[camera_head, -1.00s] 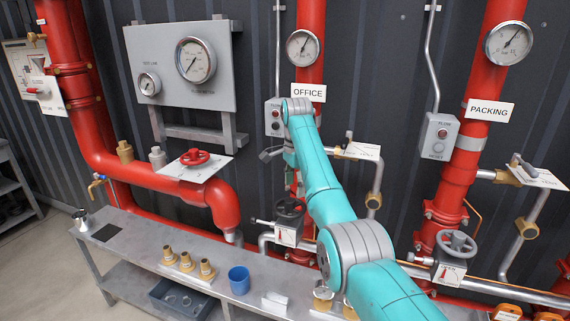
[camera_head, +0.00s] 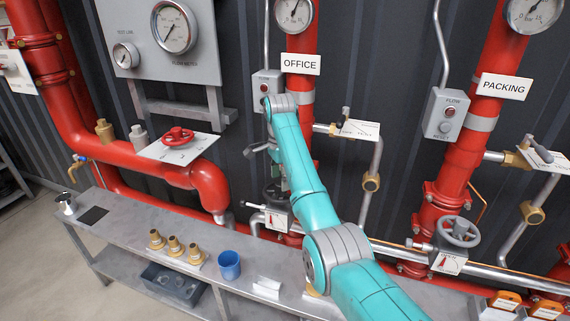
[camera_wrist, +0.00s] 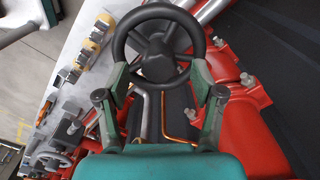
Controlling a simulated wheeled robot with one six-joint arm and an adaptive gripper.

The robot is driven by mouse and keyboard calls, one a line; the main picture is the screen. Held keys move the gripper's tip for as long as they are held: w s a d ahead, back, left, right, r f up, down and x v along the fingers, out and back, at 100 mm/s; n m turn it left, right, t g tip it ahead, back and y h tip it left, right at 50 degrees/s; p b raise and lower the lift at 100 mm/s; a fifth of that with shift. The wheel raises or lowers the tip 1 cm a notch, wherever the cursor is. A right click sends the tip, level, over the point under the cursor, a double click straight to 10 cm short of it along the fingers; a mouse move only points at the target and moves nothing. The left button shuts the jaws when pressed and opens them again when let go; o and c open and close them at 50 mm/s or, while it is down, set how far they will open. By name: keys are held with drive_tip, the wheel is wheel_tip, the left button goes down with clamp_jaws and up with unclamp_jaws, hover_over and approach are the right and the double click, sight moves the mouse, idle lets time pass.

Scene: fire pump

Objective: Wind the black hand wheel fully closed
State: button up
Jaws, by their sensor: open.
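The black hand wheel (camera_head: 275,194) sits on the valve below the OFFICE sign in the head view, partly hidden by my arm. In the wrist view the wheel (camera_wrist: 158,44) is large and near the top centre, with its round rim and spokes showing. My gripper (camera_wrist: 161,76) is open, with one green finger on each side of the wheel's near rim. I cannot tell whether the fingers touch the rim. A white plate with a red pointer (camera_head: 276,216) sits below the wheel.
A grey hand wheel (camera_head: 458,231) is on the PACKING pipe at right, and a red hand wheel (camera_head: 177,136) is at left. A bench (camera_head: 120,228) with brass fittings (camera_head: 174,246) and a blue cup (camera_head: 229,265) runs in front. Red pipes flank the valve.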

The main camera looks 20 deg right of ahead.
drive_tip(key=shift+f, duration=0.95)
clamp_jaws()
drive_tip(key=m, duration=0.3)
drive_tip(key=shift+s+m, duration=0.1)
drive_tip(key=shift+m, duration=0.2)
drive_tip(key=m, duration=0.4)
drive_tip(key=shift+m, duration=0.3)
